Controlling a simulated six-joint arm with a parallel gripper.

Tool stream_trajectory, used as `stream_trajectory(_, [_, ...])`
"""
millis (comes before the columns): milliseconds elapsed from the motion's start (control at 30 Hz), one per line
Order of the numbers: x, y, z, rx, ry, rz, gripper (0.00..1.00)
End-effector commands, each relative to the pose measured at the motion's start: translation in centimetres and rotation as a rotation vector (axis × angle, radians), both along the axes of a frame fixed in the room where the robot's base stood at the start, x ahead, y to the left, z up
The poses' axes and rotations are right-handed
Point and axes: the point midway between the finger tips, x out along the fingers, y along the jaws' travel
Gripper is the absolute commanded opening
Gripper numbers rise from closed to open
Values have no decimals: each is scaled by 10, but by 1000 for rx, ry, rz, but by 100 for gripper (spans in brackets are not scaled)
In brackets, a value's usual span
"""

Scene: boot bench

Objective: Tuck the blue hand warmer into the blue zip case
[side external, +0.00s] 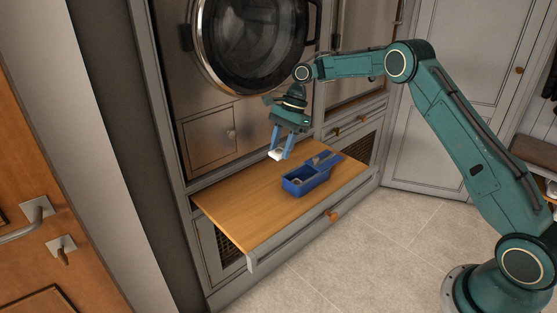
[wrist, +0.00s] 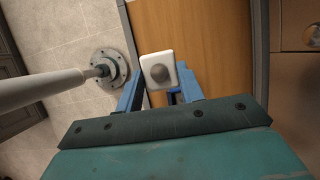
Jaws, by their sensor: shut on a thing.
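My gripper (side external: 281,153) is shut on a small white block (side external: 275,155), held above the wooden board. In the wrist view my gripper (wrist: 160,84) has its blue fingers on either side of this white block (wrist: 150,63), which has rounded corners and a grey round patch on its face. It is white, not blue, and no separate blue hand warmer shows. The blue case (side external: 308,184) stands open on the board, to the right of and below the block. Something pale shows inside it, too small to make out. A bit of blue shows beneath the fingers in the wrist view.
The wooden pull-out board (side external: 240,205) is bare to the left of the case. The front-loading machine with a round door (side external: 250,45) rises behind it. A cabinet face with a knob (side external: 334,215) lies along the board's front edge.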

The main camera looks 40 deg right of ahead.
Motion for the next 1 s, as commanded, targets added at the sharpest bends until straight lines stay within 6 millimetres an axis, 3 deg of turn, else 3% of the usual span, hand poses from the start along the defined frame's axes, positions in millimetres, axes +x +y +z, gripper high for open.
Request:
stream_trajectory(267, [2, -1, -2, 1, 1, -43, 13])
stream_trajectory(467, [8, -8, -10, 1, 1, -189, 13])
stream_trajectory(667, [19, -27, -27, 0, 2, -500, 13])
stream_trajectory(1000, [29, -97, -67, -2, 1, -1176, 13])
